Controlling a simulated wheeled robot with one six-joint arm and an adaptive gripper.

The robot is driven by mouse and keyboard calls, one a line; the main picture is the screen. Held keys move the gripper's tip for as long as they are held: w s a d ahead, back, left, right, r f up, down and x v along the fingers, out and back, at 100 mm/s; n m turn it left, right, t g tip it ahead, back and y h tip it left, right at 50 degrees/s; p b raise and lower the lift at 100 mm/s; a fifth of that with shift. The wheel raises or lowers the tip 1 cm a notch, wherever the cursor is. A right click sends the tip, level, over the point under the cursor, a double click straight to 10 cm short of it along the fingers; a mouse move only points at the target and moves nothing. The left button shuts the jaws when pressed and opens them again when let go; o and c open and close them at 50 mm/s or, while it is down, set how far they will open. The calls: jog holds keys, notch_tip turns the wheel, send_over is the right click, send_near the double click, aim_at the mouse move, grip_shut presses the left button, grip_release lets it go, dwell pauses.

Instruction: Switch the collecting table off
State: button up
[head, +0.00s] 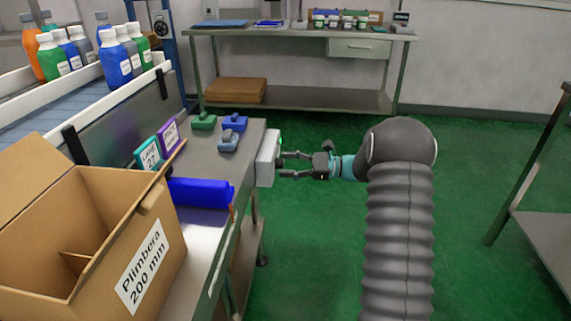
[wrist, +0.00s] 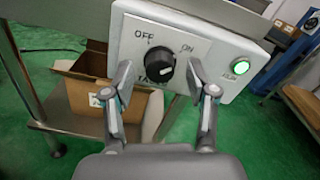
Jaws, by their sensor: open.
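The collecting table's white control box (wrist: 205,52) fills the upper part of the wrist view. It carries a black rotary knob (wrist: 159,66) with the labels OFF at upper left and ON at upper right. The knob's white mark points toward the upper right, on the ON side. A green lamp (wrist: 240,67) right of the knob is lit. My gripper (wrist: 158,75) is open, its two fingers on either side of the knob; I cannot tell whether they touch it. In the head view the box (head: 267,158) sits on the table's right edge, with my gripper (head: 280,164) facing it.
In the head view, an open cardboard box labelled Plimbera 200 mm (head: 147,262) stands at the front left. A blue roll (head: 201,193) and small blue and green items lie on the table (head: 197,152). Bottles stand on the conveyor (head: 45,107).

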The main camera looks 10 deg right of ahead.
jog(key=shift+w+a, duration=0.1)
jog(key=shift+a, duration=0.3)
grip_shut()
jog(key=shift+f+b, duration=0.1)
jog(key=shift+b, duration=0.3)
jog(key=n+b, duration=1.2)
jog(key=n, duration=0.5)
jog(key=shift+n, duration=0.4)
